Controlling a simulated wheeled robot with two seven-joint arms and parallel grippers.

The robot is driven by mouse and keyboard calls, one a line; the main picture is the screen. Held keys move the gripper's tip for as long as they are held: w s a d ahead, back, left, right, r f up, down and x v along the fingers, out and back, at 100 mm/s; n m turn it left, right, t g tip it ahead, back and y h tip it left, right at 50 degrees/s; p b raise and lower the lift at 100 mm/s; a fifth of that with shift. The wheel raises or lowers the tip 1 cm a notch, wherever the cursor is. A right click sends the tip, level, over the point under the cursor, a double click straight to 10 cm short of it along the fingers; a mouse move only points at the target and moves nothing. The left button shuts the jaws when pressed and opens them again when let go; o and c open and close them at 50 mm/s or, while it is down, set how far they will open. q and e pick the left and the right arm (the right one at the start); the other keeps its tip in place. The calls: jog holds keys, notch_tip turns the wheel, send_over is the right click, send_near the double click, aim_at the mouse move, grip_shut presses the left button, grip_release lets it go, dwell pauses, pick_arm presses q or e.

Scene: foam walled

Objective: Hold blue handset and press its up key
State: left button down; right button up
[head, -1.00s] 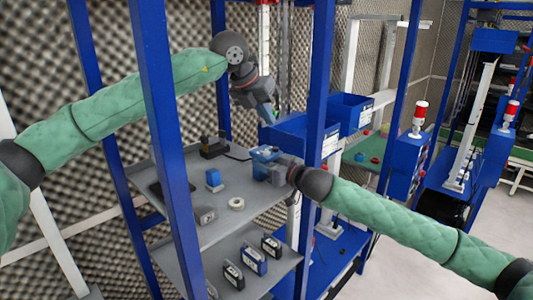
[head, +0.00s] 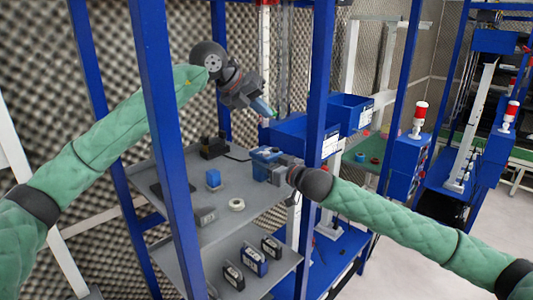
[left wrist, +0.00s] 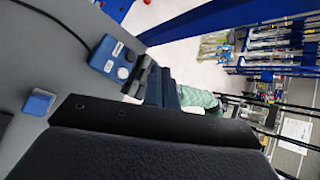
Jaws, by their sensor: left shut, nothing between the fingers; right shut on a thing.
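The blue handset (head: 264,156) is at the right edge of the grey upper shelf, held in my right gripper (head: 276,166). In the left wrist view the handset (left wrist: 114,58) shows its face with round keys and pale labels, and the dark fingers of my right gripper (left wrist: 146,78) close on its right end. The key markings are too small to read. My left gripper (head: 264,107) is shut and empty, above and apart from the handset, pointing down to the right.
On the grey shelf (head: 220,226) are a small blue box (head: 213,179), a white ring (head: 237,204), a grey block (head: 205,216) and a dark device (head: 213,148) with a cable. Blue bins (head: 350,108) stand behind. Blue posts (head: 165,130) frame the rack. Several devices sit below.

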aim_at(267, 154)
pick_arm(q)
jog(key=shift+f, duration=4.4)
jog(key=shift+f, duration=0.15)
jog(key=shift+f, duration=0.25)
